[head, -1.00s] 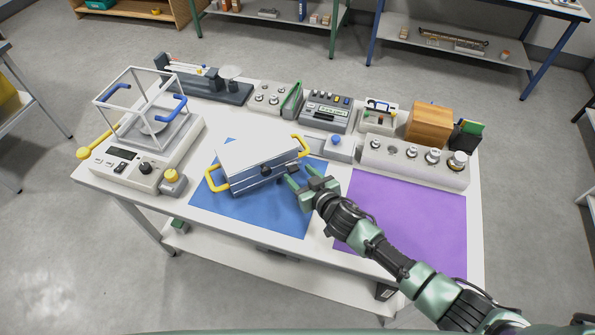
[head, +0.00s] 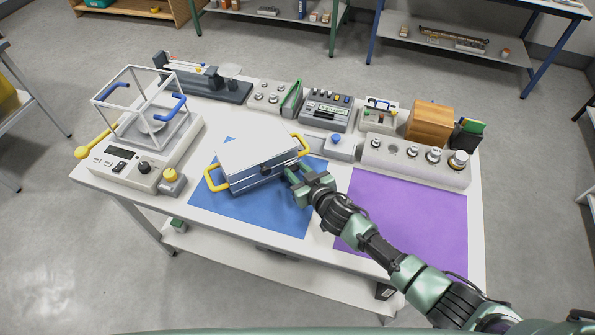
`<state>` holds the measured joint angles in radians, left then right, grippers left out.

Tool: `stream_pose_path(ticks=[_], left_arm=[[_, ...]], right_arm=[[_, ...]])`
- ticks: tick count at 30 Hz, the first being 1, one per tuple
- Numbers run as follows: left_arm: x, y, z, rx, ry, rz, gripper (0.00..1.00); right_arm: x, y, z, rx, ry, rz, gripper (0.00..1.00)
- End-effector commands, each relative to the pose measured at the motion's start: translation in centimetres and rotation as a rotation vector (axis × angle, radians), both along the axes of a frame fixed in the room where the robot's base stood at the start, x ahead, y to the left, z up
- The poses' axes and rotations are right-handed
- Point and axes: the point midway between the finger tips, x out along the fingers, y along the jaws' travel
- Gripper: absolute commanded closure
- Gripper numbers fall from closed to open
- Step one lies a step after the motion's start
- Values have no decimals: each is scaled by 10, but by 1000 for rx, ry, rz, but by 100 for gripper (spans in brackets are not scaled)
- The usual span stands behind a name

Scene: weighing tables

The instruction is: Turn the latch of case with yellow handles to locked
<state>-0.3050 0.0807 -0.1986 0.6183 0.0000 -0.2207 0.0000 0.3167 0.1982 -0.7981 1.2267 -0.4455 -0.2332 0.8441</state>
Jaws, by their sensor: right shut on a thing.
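The case with yellow handles (head: 258,156) sits on the blue mat (head: 270,218). It has a pale lid, a blue-grey body and a yellow handle at each end. A small dark fitting (head: 265,171) shows in the middle of its front face. My right gripper (head: 291,172) is at the right part of that front face, shut on the small latch there. The fingers hide the latch, so I cannot tell its angle. My left gripper is not in view.
A balance with a glass-frame shield (head: 130,165) stands at the left. Instruments, a weight block (head: 412,160) and a wooden box (head: 430,122) line the back and right. The purple mat (head: 410,215) is bare except for my arm above it.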

Motion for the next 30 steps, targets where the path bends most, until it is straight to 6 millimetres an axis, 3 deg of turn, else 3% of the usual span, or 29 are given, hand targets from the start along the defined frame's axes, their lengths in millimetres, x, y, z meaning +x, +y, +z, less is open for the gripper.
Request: stream_pose_path(ticks=[21, 30], left_arm=[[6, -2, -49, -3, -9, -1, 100], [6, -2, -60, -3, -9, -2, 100]], right_arm=[[-3, 6, -6, -409, -217, -2, 100], [-4, 8, -4, -506, -269, 0, 100]])
